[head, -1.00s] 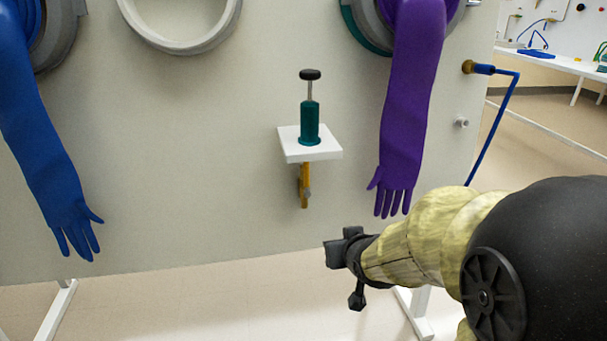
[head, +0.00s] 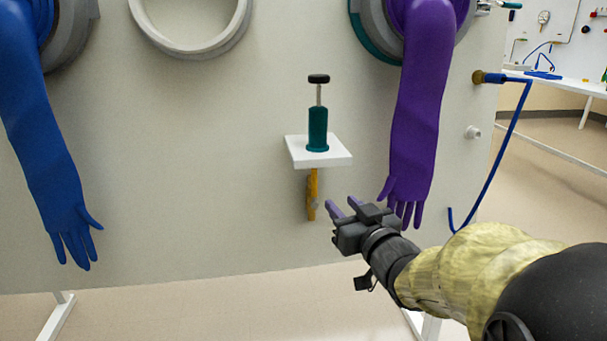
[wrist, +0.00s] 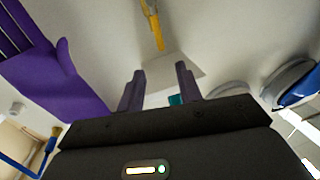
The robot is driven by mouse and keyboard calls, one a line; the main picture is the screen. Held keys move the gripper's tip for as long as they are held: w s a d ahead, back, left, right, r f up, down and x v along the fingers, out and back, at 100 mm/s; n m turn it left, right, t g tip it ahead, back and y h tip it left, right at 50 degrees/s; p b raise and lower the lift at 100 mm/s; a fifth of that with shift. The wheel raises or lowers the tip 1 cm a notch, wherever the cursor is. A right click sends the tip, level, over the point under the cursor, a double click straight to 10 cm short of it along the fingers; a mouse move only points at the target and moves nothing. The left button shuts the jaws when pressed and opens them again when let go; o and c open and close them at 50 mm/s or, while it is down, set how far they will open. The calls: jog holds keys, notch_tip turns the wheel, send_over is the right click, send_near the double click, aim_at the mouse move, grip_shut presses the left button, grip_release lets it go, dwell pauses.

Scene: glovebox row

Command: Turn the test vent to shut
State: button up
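A teal hand pump (head: 317,128) with a black knob stands upright on a small white shelf (head: 340,158) on the pale panel. A yellow lever (head: 312,195) hangs down below the shelf; no label shows, so I cannot tell for sure that it is the test vent. The lever also shows at the top of the wrist view (wrist: 156,30), beyond my fingers. My gripper (head: 345,206) is open and empty, just right of the lever's lower end in the head view and apart from it. In the wrist view the fingers (wrist: 160,72) stand spread with nothing between them.
A purple glove (head: 418,110) hangs close behind and right of my gripper. A blue glove (head: 50,170) hangs at the far left. A blue hose (head: 505,140) and a small pale fitting (head: 472,132) are on the panel's right. The panel (head: 200,180) left of the shelf is clear.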

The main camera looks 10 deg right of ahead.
aim_at(315, 177)
jog(key=w+a+b, duration=0.1)
jog(key=w, duration=0.4)
jog(key=w+a+b, duration=0.1)
jog(key=w+b, duration=0.1)
jog(key=w, duration=0.4)
jog(key=w+a+b, duration=0.1)
jog(key=w+b, duration=0.1)
jog(key=w, duration=0.3)
jog(key=shift+w+a, duration=0.15)
jog(key=shift+w, duration=0.05)
grip_shut()
